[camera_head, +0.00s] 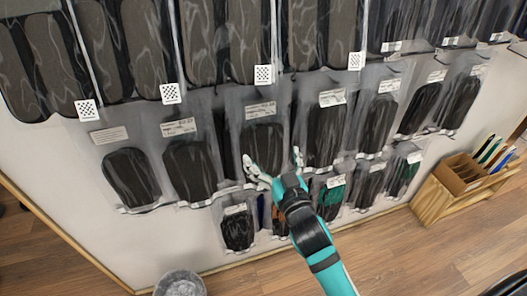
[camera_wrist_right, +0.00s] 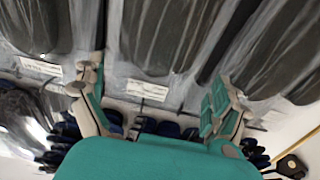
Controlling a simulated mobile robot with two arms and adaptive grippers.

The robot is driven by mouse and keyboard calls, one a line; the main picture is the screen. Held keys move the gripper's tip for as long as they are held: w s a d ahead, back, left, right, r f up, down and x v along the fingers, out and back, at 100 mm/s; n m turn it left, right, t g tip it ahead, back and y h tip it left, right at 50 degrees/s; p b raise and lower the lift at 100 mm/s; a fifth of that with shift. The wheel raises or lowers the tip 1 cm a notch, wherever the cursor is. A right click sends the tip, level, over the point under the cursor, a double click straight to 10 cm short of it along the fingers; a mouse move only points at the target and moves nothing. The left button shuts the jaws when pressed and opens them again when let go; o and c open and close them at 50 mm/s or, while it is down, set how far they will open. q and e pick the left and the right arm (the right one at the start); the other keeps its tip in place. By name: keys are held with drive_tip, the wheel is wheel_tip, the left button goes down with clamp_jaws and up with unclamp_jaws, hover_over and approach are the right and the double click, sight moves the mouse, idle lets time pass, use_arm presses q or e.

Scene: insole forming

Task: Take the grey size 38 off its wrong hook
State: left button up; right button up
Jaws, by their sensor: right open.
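Bagged dark insoles hang in rows on a white wall panel, and their printed labels are too small to read, so I cannot tell which is the grey size 38. My right gripper (camera_head: 272,157) is open, with one finger on either side of the lower part of a dark insole bag (camera_head: 263,135) in the middle row. That bag has a white label (camera_head: 261,110) at its top. In the right wrist view the open fingers (camera_wrist_right: 157,78) stand apart with dark bagged insoles (camera_wrist_right: 167,35) beyond them. I cannot tell whether they touch the bag. My left gripper is not in view.
Neighbouring bags hang close by, one at the left (camera_head: 190,165) and one at the right (camera_head: 325,135). Smaller bags (camera_head: 238,230) hang below. A wooden box (camera_head: 462,178) stands at the right, and a grey bin (camera_head: 180,284) on the floor.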

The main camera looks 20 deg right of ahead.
sight(264, 141)
drive_tip(key=shift+w+d+f+p, duration=0.15)
drive_tip(key=shift+w+p, duration=0.25)
drive_tip(key=shift+w, duration=1.2)
drive_tip(key=shift+w+a+f+p, duration=0.1)
drive_tip(key=shift+w+p, duration=0.25)
drive_tip(key=shift+w, duration=1.2)
drive_tip(key=shift+s, duration=0.1)
drive_tip(key=shift+c, duration=0.3)
drive_tip(key=c, duration=1.5)
drive_tip(key=shift+r, duration=0.1)
drive_tip(key=shift+c, duration=0.2)
